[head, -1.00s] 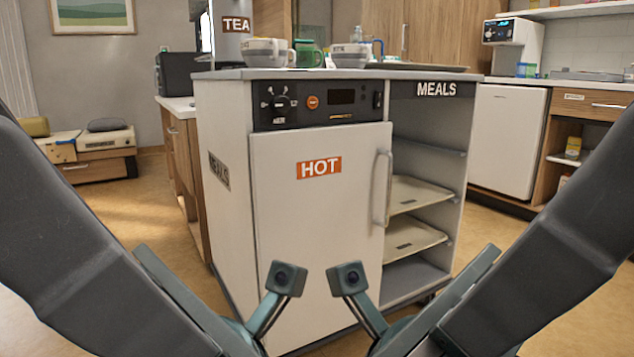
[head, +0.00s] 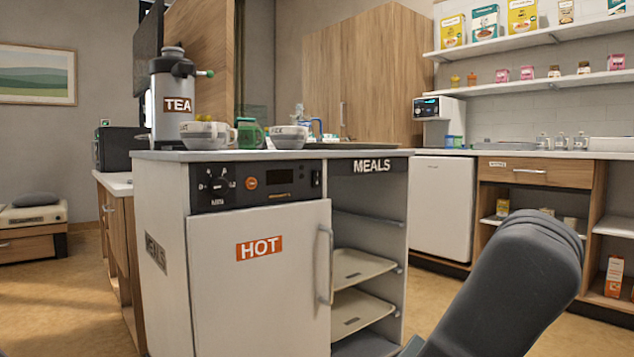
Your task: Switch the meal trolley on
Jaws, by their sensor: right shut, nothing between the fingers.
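The meal trolley (head: 160,210) stands at centre-left, a pale cabinet with a closed door marked HOT (head: 258,285) and an open shelf bay marked MEALS. Its black control panel (head: 235,197) runs above the door. On it are a dial (head: 215,186), a round orange button (head: 251,183), a dark display (head: 279,176) and a small black rocker switch (head: 316,178) at the right end. My right gripper (head: 412,347) barely shows as a teal sliver at the bottom edge, low and well apart from the panel; its fingertips are cut off. My left gripper is out of view.
A tea urn (head: 172,105), bowls (head: 289,137) and a green mug (head: 250,134) stand on the trolley top. The door handle (head: 325,265) sticks out below the panel. Trays (head: 360,310) lie in the bay. A counter with a white fridge (head: 441,207) is behind at right.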

